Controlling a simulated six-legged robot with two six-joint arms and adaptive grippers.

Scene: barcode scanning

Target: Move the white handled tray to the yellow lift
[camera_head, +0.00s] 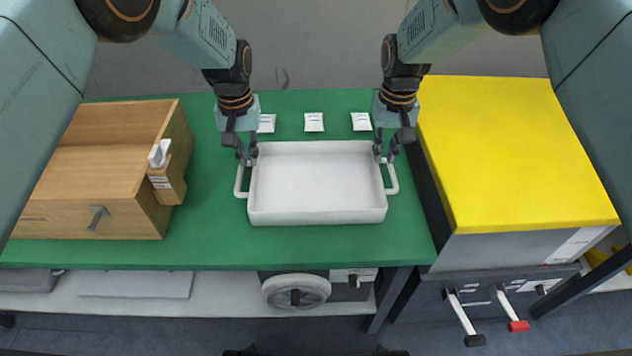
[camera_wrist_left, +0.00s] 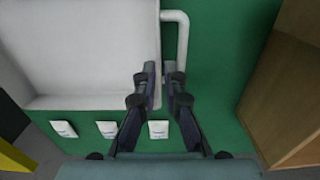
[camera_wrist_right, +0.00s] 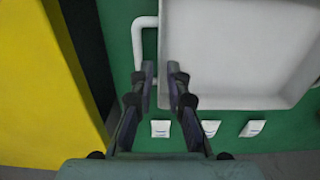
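The white handled tray (camera_head: 317,212) lies flat on the green table top, with a loop handle on each short side. It is empty. My left gripper (camera_head: 247,156) is at the far end of the left handle (camera_head: 240,184); in the left wrist view its fingers (camera_wrist_left: 162,76) stand apart on either side of the tray's side wall. My right gripper (camera_head: 384,156) is at the far end of the right handle (camera_head: 393,181); its fingers (camera_wrist_right: 161,72) are also apart around the side wall. Contact is unclear. The yellow lift (camera_head: 512,150) stands right of the table.
A wooden box with a drawer (camera_head: 90,165) stands on the table's left, with a white item (camera_head: 159,152) on its side block. Several small white packets (camera_head: 314,122) lie behind the tray. Green table (camera_head: 300,247) is clear in front of the tray.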

